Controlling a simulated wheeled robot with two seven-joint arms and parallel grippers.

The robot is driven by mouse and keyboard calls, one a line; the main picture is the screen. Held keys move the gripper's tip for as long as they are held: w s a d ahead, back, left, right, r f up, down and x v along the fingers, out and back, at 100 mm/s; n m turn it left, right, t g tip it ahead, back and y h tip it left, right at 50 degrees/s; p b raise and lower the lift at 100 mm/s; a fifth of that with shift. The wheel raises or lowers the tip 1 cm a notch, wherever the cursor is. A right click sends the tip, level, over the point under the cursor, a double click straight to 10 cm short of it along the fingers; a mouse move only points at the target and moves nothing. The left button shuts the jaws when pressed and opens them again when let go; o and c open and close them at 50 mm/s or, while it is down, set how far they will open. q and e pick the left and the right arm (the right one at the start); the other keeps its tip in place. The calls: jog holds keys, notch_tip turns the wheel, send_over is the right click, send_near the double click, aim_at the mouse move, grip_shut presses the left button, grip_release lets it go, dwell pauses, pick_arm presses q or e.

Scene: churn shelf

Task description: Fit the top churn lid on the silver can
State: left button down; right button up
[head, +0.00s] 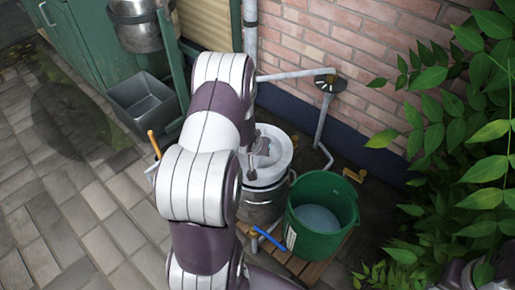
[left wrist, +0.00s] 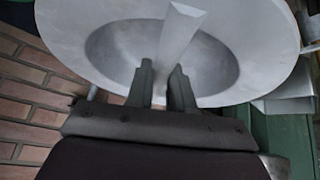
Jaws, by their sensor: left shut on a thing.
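The pale grey churn lid (head: 283,150) is a wide round dish with a raised flat handle (left wrist: 176,35), seen close up in the left wrist view. My left gripper (left wrist: 160,82) is shut on the lid, its two fingers at the base of the handle. In the head view my arm hides most of the gripper and the lid's left side. The silver can (head: 263,208) stands below the lid, left of the green bucket. The lid covers the can's mouth from above; whether they touch cannot be told. My right gripper is not in view.
A green bucket (head: 322,215) of water stands close to the can's right on a wooden slatted base (head: 312,270). A grey bin (head: 147,102) stands back left. Brick wall (head: 375,45) behind, leaves at right.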

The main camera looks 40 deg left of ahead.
pick_arm(q)
jog(key=shift+f, duration=0.45)
jog(key=shift+b, duration=0.3)
jog(key=shift+f+b, duration=0.55)
jog(key=shift+f, duration=0.45)
jog(key=shift+f, duration=0.15)
jog(key=shift+f+b, duration=0.7)
jog(key=shift+f, duration=0.15)
jog(key=shift+f, duration=0.1)
jog(key=shift+f+b, duration=0.3)
jog(key=shift+f, duration=0.15)
jog(key=c, duration=0.9)
grip_release()
